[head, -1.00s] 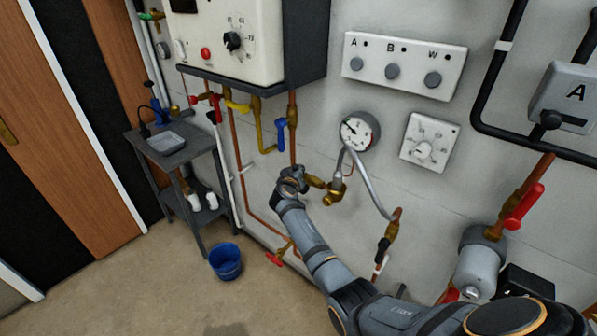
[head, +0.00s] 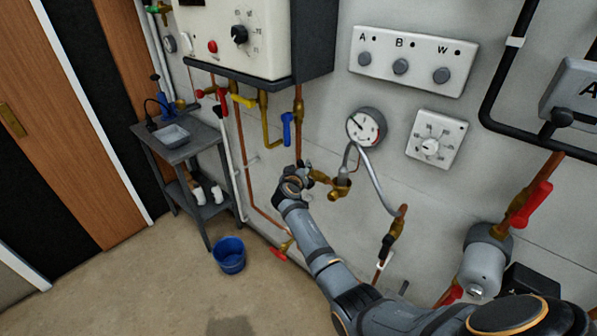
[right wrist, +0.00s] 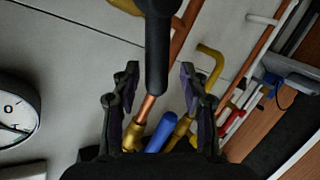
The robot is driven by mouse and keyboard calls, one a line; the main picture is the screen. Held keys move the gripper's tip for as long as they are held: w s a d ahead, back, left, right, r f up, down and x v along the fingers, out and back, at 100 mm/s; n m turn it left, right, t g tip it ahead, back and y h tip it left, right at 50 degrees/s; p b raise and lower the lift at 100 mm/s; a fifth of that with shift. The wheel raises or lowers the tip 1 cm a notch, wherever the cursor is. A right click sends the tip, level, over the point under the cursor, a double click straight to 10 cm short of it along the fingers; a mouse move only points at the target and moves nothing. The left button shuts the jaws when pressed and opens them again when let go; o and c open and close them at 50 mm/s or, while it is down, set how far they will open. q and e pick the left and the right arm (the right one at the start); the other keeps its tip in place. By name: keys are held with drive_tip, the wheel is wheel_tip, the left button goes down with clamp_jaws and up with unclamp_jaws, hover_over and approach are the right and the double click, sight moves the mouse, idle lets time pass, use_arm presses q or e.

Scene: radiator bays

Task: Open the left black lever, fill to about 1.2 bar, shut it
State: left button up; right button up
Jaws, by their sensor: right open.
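The left black lever (right wrist: 157,45) shows in the right wrist view, hanging down between the two fingers of my open right gripper (right wrist: 159,72); I cannot tell whether they touch it. In the head view my right gripper (head: 293,184) is at the left end of the brass valve (head: 338,190) and hides this lever. A second black lever (head: 386,247) sits lower right at the other end of the grey braided hose (head: 379,190). The round pressure gauge (head: 366,127) is above the hose; its needle points up-left, its numbers too small to read. My left gripper is out of view.
A blue lever (head: 287,129) and a yellow pipe (head: 267,130) are close above my gripper under the white boiler (head: 250,40). A dial box (head: 436,139) is right of the gauge. A grey table (head: 178,150) and blue bucket (head: 228,255) stand left.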

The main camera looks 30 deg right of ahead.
drive_tip(key=v, duration=0.6)
idle(1.1)
